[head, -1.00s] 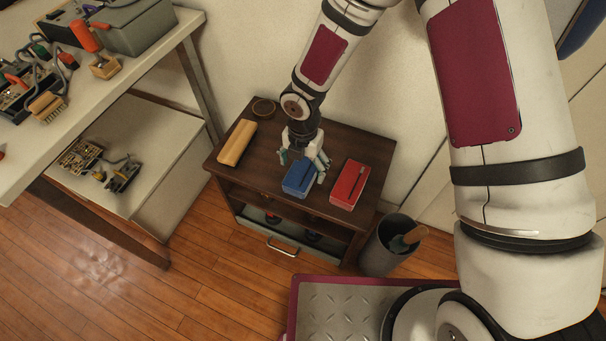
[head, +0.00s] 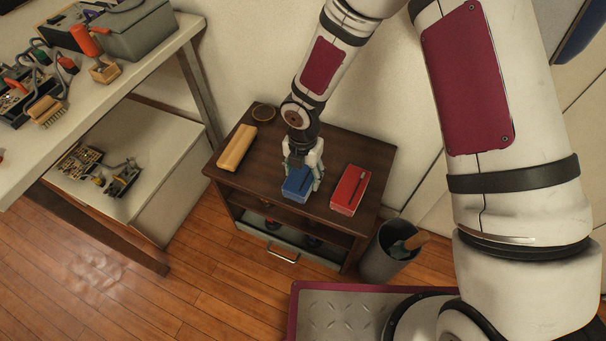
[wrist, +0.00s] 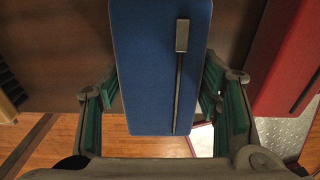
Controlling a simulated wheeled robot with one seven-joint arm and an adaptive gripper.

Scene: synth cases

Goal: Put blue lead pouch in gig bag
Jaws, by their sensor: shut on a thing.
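The blue lead pouch (head: 297,184), a box-like case with a dark zip line, is at the front middle of the dark wooden cabinet top (head: 275,160). My gripper (head: 303,174) points down over it and is shut on it, one finger on each side. In the wrist view the pouch (wrist: 155,70) fills the space between the green-padded fingers. I cannot tell whether it is resting on the top or slightly raised. I cannot clearly identify a gig bag; a grey case (head: 138,28) with a dark handle stands on the workbench at the upper left.
A red pouch (head: 350,188) lies close to the right of the blue one. A tan block (head: 237,147) and a round ring-like item (head: 263,111) lie to the left. A dark bin (head: 386,255) stands right of the cabinet. Tools crowd the workbench (head: 120,90).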

